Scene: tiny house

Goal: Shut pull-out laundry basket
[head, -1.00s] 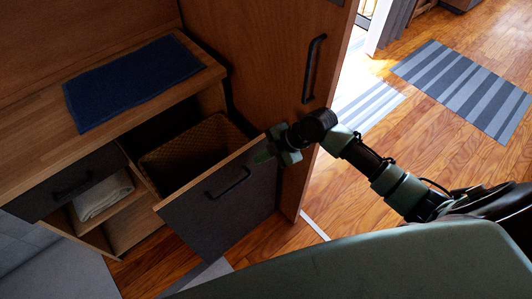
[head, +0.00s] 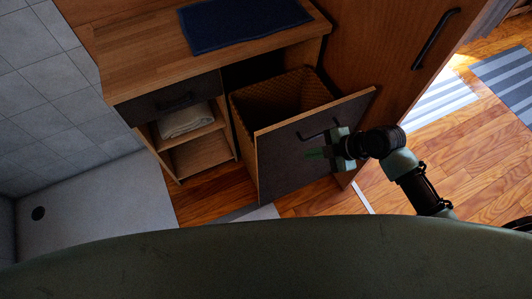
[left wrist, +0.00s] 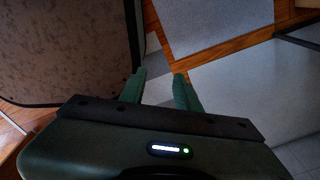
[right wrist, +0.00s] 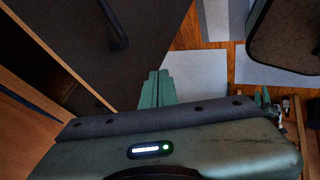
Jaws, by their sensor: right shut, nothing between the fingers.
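The pull-out laundry basket (head: 272,98) stands out from the cabinet in the head view, its woven tan liner showing behind a dark grey front panel (head: 290,165) with a wooden rim. A black bar handle (head: 318,131) is on the panel. My right gripper (head: 316,154) is shut and empty, in front of the panel just below the handle; I cannot tell whether it touches. In the right wrist view its fingers (right wrist: 156,76) are together, with the dark panel and handle (right wrist: 112,25) to the upper left. My left gripper (left wrist: 160,74) is open and empty, seen only in the left wrist view.
The wooden bench (head: 130,80) carries a folded blue towel (head: 240,22). A small drawer (head: 170,97) and a shelf with a white towel (head: 186,120) are left of the basket. A tall wooden door (head: 385,60) stands at right. Wood floor shows around the basket.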

